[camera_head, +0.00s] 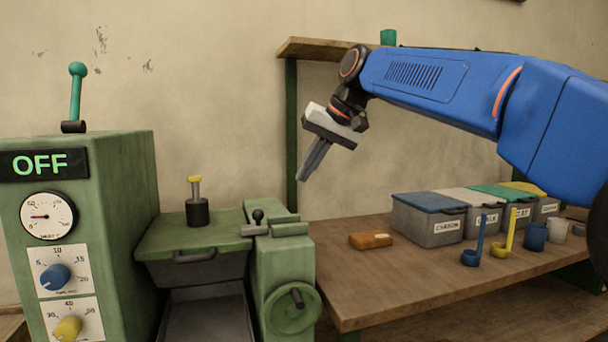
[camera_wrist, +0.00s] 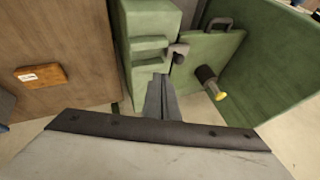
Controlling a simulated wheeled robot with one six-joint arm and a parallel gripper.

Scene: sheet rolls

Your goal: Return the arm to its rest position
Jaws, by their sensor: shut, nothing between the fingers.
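My gripper (camera_head: 302,178) hangs in the air above the gap between the green machine and the wooden table, tilted down to the left. Its fingers are together with nothing between them. In the wrist view the closed fingers (camera_wrist: 160,82) point down toward the green machine's side block. My blue arm (camera_head: 430,82) reaches in from the right in the head view, well above the table. The gripper touches nothing that I can see.
The green machine (camera_head: 120,200) shows OFF and has a raised lever (camera_head: 76,90), a lidded hopper (camera_head: 200,235) and a handwheel (camera_head: 291,310). The wooden table (camera_head: 400,285) carries an orange block (camera_head: 370,240), lidded bins (camera_head: 430,225), scoops (camera_head: 474,250) and cups. A shelf (camera_head: 320,48) stands behind my gripper.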

